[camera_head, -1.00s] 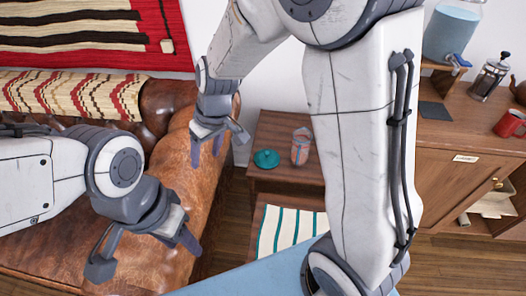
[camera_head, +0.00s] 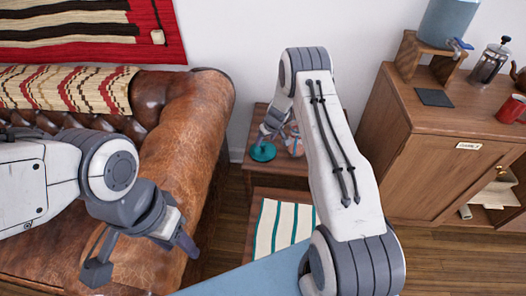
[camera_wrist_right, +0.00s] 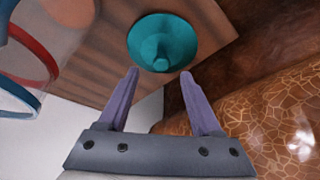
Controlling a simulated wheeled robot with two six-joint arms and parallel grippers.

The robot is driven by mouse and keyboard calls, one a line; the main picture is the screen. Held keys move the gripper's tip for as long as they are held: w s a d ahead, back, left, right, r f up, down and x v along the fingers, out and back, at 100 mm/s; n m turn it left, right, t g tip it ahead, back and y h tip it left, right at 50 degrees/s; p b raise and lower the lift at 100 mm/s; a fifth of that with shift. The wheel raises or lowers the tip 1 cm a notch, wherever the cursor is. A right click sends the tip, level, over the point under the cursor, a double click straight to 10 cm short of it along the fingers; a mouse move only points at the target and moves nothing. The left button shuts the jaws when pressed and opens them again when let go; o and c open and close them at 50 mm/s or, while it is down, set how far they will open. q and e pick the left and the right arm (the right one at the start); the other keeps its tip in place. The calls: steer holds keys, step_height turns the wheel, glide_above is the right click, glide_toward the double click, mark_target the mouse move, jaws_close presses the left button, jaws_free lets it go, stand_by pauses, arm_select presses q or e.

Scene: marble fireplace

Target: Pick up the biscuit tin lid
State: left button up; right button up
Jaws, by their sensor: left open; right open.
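The biscuit tin lid is a round teal disc with a knob (camera_head: 263,152), lying on the small wooden side table (camera_head: 259,112). In the right wrist view the lid (camera_wrist_right: 163,41) is just beyond my right fingertips, its knob pointing towards the gap between them. My right gripper (camera_wrist_right: 160,74) is open and empty, apart from the lid. In the head view my right gripper (camera_head: 268,135) is small and close to the lid, partly hidden by its arm. My left gripper (camera_head: 140,262) is open and empty, over the leather sofa.
A striped tin (camera_head: 294,141) stands right beside the lid, partly hidden by my right arm. The leather sofa (camera_head: 190,120) is left of the side table. A wooden cabinet (camera_head: 440,170) with a red mug (camera_head: 511,109) and a French press (camera_head: 490,61) stands right.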

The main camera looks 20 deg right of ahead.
mark_target(263, 145)
steer(key=shift+p+x, duration=0.4)
steer(key=shift+x, duration=2.35)
steer(key=shift+s+a, duration=0.1)
steer(key=shift+c, duration=0.3)
jaws_close()
